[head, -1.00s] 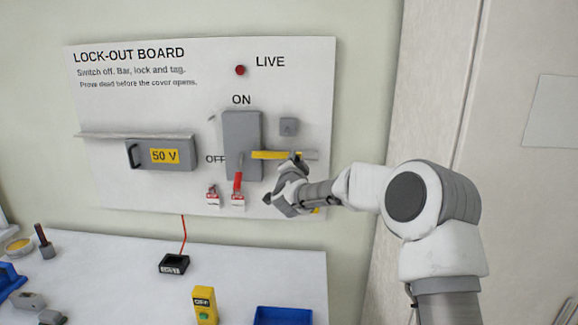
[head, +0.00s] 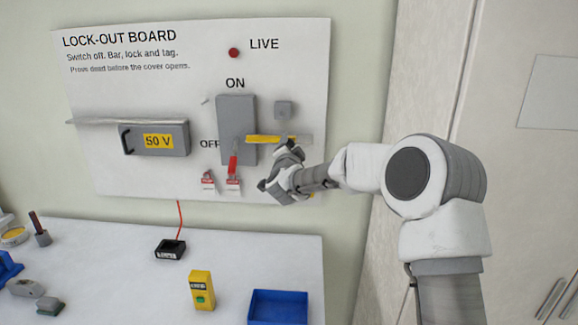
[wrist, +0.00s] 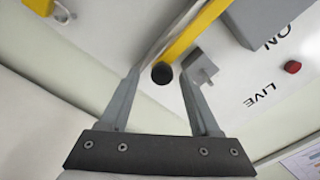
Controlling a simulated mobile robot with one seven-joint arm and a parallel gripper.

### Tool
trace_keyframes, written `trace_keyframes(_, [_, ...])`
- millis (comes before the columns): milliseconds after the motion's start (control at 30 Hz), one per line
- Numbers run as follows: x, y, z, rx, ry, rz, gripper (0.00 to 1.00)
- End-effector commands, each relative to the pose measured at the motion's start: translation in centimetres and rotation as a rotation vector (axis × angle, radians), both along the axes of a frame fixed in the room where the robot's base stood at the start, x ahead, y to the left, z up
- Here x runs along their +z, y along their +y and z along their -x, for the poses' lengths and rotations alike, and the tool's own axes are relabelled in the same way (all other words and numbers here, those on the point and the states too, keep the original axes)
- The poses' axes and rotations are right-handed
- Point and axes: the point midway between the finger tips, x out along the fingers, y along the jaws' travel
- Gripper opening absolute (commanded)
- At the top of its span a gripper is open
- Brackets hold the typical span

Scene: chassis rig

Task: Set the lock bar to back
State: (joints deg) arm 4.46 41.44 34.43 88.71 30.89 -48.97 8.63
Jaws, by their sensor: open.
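The lock bar (head: 264,139) is a yellow bar on the lock-out board, reaching right from the grey switch box (head: 236,120) along a grey strip. In the wrist view the yellow bar (wrist: 190,32) runs diagonally, with a round dark knob (wrist: 161,73) near its lower end. My gripper (head: 277,167) is at the board, just below the bar's right part. In the wrist view my gripper (wrist: 160,78) is open, with one finger on each side of the knob. I cannot tell whether either finger touches it.
A red switch handle (head: 233,165) and red padlocks with tags (head: 208,182) hang below the box. A grey block (head: 284,109) sits above the bar. A 50 V cover (head: 157,139) is at left. A yellow tester (head: 202,290) and blue tray (head: 278,308) stand on the table below.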

Motion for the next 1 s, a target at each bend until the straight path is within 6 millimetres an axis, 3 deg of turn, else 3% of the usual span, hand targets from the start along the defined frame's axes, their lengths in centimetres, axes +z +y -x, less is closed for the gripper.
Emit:
trace_keyframes(600, [-0.1,0.3,11.5,-0.001,-0.002,0.002,0.63])
trace_keyframes(800, [0.0,0.4,14.1,-0.002,-0.003,0.001,0.63])
trace_keyframes(1000, [-0.1,0.4,15.2,-0.003,-0.001,0.0,0.63])
